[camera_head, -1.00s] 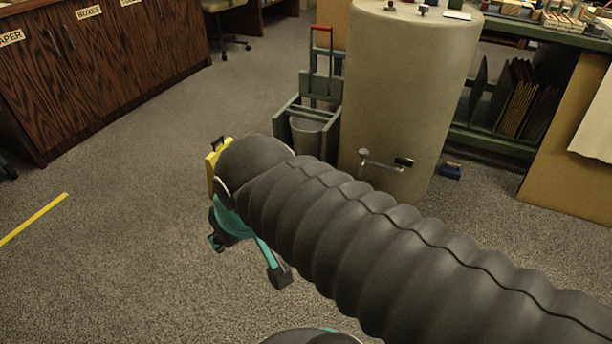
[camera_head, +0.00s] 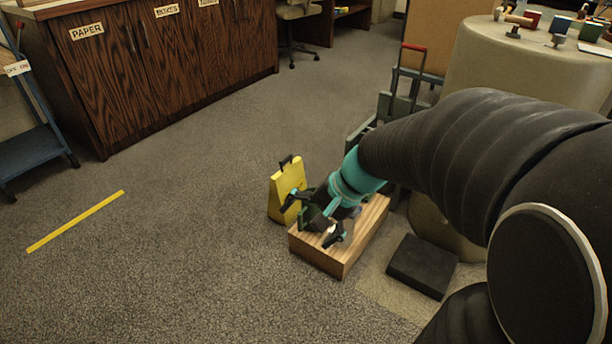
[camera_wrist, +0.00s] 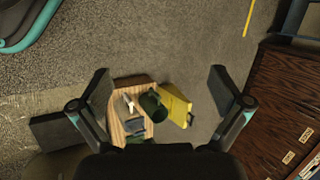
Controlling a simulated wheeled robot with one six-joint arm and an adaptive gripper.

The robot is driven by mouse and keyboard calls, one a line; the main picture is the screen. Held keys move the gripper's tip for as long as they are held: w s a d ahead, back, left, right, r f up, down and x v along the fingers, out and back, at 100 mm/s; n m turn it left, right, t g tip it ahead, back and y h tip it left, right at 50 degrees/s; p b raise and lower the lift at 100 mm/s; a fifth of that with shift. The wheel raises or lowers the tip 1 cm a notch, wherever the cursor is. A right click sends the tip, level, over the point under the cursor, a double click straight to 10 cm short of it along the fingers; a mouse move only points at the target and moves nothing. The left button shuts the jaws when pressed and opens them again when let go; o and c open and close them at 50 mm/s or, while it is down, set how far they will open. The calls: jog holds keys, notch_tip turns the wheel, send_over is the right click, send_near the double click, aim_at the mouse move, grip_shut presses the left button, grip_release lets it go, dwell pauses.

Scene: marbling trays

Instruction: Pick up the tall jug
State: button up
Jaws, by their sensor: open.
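In the wrist view a dark green, round vessel (camera_wrist: 152,106), which looks like the tall jug, stands on a wooden block or box (camera_wrist: 118,133) between my open fingers, some way beyond them. I cannot make out a handle or spout. My gripper (camera_wrist: 160,92) is open and empty. In the head view my gripper (camera_head: 313,219) points down over the wooden box (camera_head: 318,256) on the floor. The gripper mostly hides what stands there; a bit of dark green shows between the fingers.
A yellow upright board with a black handle (camera_head: 285,186) stands close beside the box. A dark slab (camera_head: 422,265) lies on the floor to the right. A large beige drum (camera_head: 480,68) and a red-handled cart (camera_head: 405,85) stand behind my arm.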

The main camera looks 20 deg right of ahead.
jog(key=w+d+f+m+t+y+b, duration=0.3)
jog(key=w+d+f+m+t+y, duration=0.15)
jog(key=w+d+f+m, duration=0.8)
jog(key=w+d+f+m+t+h+b, duration=0.1)
jog(key=d+f+m+t+h, duration=0.2)
jog(key=d+f+m, duration=0.35)
jog(key=w+d+f+m+t+h+b, duration=0.1)
jog(key=w+d+f+m+t+h, duration=0.2)
jog(key=d+f, duration=0.65)
jog(key=w+a+f+m+b, duration=0.1)
jog(key=w+a+f, duration=0.5)
jog(key=w+f, duration=0.2)
jog(key=w, duration=0.2)
jog(key=shift+w+a+f+m, duration=0.2)
jog(key=shift+w+f+m, duration=0.1)
jog(key=shift+w, duration=0.1)
jog(key=c, duration=0.9)
jog(key=shift+r, duration=0.1)
